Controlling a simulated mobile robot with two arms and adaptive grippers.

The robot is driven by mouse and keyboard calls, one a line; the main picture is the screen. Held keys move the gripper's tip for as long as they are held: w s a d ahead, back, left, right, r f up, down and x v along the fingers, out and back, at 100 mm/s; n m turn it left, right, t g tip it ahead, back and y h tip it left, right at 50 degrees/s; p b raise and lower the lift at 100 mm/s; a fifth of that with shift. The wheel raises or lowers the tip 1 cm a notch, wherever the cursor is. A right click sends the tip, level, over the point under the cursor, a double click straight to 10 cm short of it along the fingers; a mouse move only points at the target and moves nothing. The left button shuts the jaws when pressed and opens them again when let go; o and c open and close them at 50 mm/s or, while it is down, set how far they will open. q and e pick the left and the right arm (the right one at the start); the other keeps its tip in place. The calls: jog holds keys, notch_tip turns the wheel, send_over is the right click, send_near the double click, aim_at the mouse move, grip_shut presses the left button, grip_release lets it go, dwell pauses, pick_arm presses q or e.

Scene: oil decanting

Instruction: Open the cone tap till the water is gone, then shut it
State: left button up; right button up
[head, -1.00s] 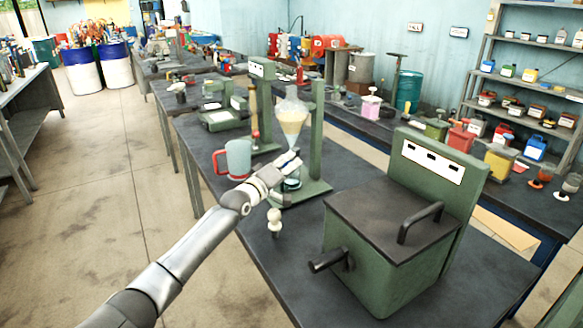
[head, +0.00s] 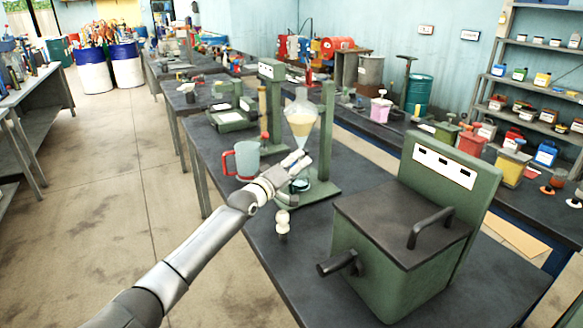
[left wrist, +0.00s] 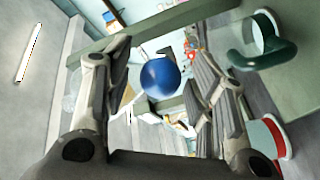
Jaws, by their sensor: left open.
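The glass cone (head: 301,120) hangs in a green stand (head: 326,130) in the head view and holds pale yellowish liquid. A round blue knob (left wrist: 160,77), apparently the tap's handle, shows between my left fingers in the left wrist view. My left gripper (head: 299,158) is at the cone's lower end, its fingers apart on either side of the knob (left wrist: 162,55). I cannot tell whether they touch it. The tap's body and the cone's outlet are hidden behind my gripper. A glass vessel (head: 301,185) stands on the stand's base beneath. My right gripper is out of view.
A clear mug with a red handle (head: 247,160) stands left of the stand. A small cream stopper-like object (head: 282,222) is below my wrist. A large green box with handles (head: 385,265) fills the bench's right side. Bare dark bench (head: 290,262) lies in front.

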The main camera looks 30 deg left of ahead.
pick_arm(q)
jog(key=shift+s+f, duration=0.15)
jog(key=shift+s, duration=0.25)
jog(key=s, duration=1.1)
jog(key=shift+a, duration=0.45)
dwell(6.0)
